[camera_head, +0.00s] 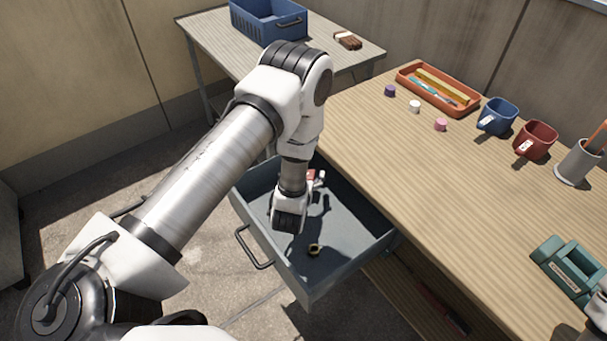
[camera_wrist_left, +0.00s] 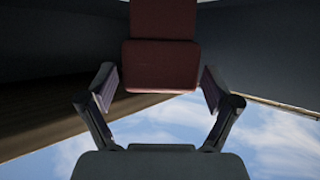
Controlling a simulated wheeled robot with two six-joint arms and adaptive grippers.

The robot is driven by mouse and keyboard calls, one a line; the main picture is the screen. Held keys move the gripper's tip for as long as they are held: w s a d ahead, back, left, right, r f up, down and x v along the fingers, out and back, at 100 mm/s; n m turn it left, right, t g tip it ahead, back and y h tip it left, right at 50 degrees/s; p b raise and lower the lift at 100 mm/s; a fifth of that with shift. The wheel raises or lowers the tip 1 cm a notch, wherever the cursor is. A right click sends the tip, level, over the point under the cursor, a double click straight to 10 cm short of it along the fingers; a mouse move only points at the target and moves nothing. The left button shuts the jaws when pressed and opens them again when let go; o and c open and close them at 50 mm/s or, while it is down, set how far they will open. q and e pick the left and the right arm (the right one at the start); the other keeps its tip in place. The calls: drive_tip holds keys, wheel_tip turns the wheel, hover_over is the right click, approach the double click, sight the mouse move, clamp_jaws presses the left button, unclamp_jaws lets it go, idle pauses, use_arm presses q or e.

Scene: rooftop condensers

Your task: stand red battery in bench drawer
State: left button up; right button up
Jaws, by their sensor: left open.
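The bench drawer (camera_head: 349,240) is pulled open below the worktop. My left gripper (camera_head: 318,179) is low inside it, partly hidden behind its own wrist. A small part of the red battery (camera_head: 311,174) shows at the gripper, inside the drawer. In the left wrist view the red battery (camera_wrist_left: 161,65) is at the top centre, between the open fingers of my left gripper (camera_wrist_left: 160,88). Gaps show between the battery and both fingertips. I cannot tell whether its far end touches the drawer floor.
A small dark and yellow ring (camera_head: 314,250) lies on the drawer floor. A blue crate (camera_head: 268,22) stands behind.

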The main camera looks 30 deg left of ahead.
use_arm(q)
drive_tip(key=v, duration=0.7)
drive_tip(key=shift+s+r, duration=0.2)
drive_tip(key=shift+r, duration=0.05)
drive_tip(key=shift+d+r, duration=0.1)
